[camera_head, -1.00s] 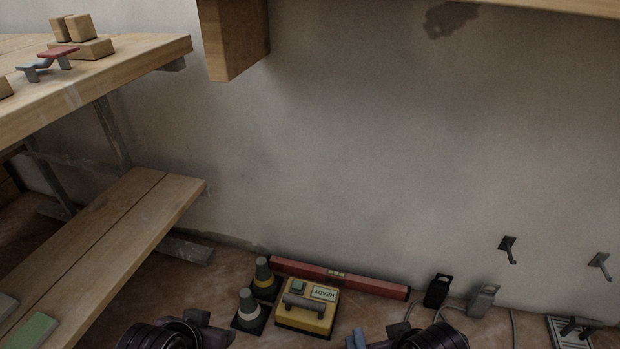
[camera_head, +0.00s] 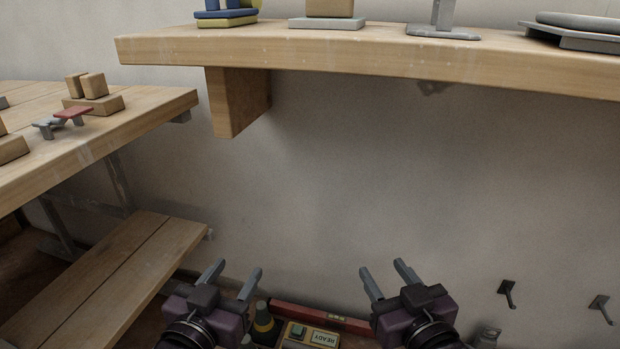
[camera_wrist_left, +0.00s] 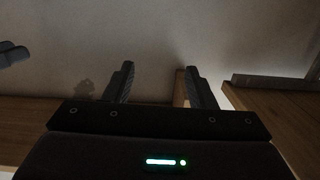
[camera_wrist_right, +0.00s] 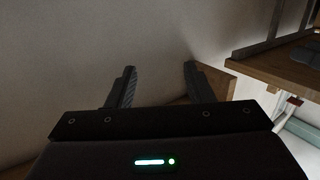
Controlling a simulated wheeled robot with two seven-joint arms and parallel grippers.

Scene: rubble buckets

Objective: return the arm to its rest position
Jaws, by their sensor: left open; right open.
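My left gripper (camera_head: 231,277) is open and empty, raised at the lower middle of the head view with its fingers pointing up and away. In the left wrist view its two fingers (camera_wrist_left: 158,85) stand apart with nothing between them. My right gripper (camera_head: 383,280) is also open and empty, to the right of the left one at about the same height. In the right wrist view its fingers (camera_wrist_right: 160,87) are apart, with bare wall between them. Neither gripper touches anything that I can see.
A wooden wall shelf (camera_head: 330,55) with several items crosses above. A two-level wooden bench (camera_head: 150,115) stands at the left. On the floor are a yellow READY box (camera_head: 322,338), a red level (camera_head: 300,309) and a cone (camera_head: 263,320). Two hooks (camera_head: 507,291) (camera_head: 601,306) are on the wall.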

